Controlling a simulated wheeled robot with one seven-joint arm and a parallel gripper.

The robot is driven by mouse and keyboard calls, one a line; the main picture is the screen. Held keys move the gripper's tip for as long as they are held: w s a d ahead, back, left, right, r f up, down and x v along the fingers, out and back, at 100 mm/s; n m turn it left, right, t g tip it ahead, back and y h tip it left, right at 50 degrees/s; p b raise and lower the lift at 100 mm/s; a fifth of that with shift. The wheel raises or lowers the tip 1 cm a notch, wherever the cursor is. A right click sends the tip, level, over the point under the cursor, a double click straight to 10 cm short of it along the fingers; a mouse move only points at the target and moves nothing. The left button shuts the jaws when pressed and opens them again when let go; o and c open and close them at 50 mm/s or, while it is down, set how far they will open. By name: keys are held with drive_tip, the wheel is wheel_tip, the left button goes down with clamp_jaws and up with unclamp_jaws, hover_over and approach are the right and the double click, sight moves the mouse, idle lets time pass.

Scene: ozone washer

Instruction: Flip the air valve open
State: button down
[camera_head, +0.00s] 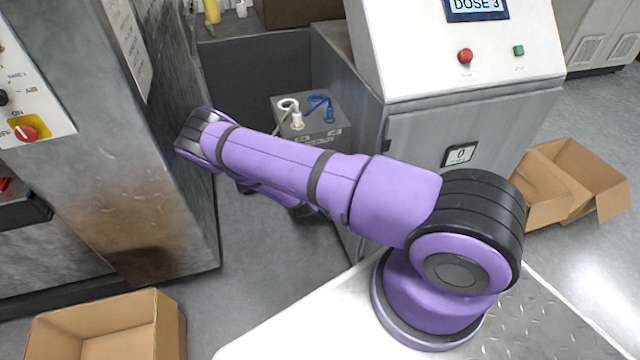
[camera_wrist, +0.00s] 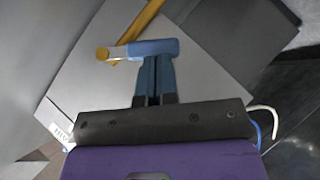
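The air valve's blue lever (camera_wrist: 152,47) lies crosswise in the wrist view, with a round brass-coloured end (camera_wrist: 102,54) at its left. A yellow pipe (camera_wrist: 145,18) runs up past it at a slant. My gripper (camera_wrist: 155,62) has its two narrow fingers side by side with only a thin dark gap between them. Their tips reach the lower edge of the lever; I cannot tell whether they touch it. Nothing shows held between them. In the head view my arm points to the left, and its own links hide the gripper and the valve.
A grey box (camera_head: 325,125) with a white and a blue hose stands behind my arm. A metal cabinet (camera_head: 110,150) is at the left. A control console (camera_head: 440,50) is at the right. Open cardboard boxes lie at the lower left (camera_head: 105,325) and right (camera_head: 575,180).

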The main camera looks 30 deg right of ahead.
drive_tip(key=shift+n+h, duration=0.3)
drive_tip(key=shift+s+d+f, duration=0.25)
drive_tip(key=shift+d+f, duration=0.5)
drive_tip(key=shift+f, duration=0.2)
drive_tip(key=shift+s+d+f, duration=0.2)
drive_tip(key=shift+d+f, duration=0.55)
drive_tip(key=shift+f, duration=0.2)
drive_tip(key=shift+d, duration=0.1)
